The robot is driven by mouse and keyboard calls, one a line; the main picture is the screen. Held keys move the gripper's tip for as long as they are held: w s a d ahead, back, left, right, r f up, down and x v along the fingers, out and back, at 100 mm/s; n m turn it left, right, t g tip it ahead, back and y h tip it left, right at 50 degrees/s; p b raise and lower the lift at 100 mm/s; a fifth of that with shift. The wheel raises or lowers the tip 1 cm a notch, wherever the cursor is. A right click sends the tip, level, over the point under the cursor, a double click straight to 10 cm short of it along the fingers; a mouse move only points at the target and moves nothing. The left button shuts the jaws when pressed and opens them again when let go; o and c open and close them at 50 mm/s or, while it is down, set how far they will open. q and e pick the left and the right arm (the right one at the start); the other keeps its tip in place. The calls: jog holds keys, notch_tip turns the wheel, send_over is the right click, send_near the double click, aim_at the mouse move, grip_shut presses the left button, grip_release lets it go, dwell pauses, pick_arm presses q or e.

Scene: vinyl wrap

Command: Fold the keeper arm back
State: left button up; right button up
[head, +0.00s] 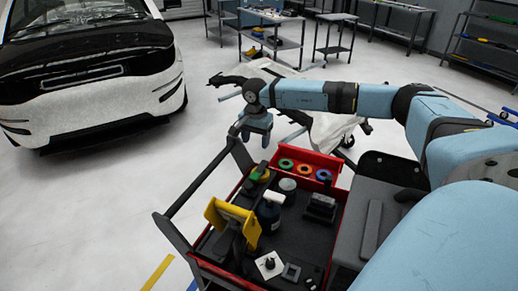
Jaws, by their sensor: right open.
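My right gripper (258,144) hangs from the blue arm that comes in from the right. It points down, open, with nothing seen between its fingers. In the picture it is just above the far end of the cart's handle; I cannot tell whether it touches anything. Behind it stands a work stand (331,134) with a white cover and grey bars. A dark, thin arm-like part (226,80) sticks out to the left at its top. I cannot tell which part is the keeper arm; my wrist hides some of the stand. My left gripper is out of view.
A red-edged tool cart (236,267) with a dark handle (193,187) is in front, holding tape rolls (286,164), a bottle (268,212) and a yellow item (232,218). A car (88,70) stands at left. Floor between car and cart is clear.

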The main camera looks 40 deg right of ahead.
aim_at(256, 174)
notch_tip(256, 174, down, 14)
jog(key=shift+a+r+p, duration=0.1)
jog(key=shift+r+p, duration=0.05)
jog(key=shift+p, duration=0.5)
grip_shut()
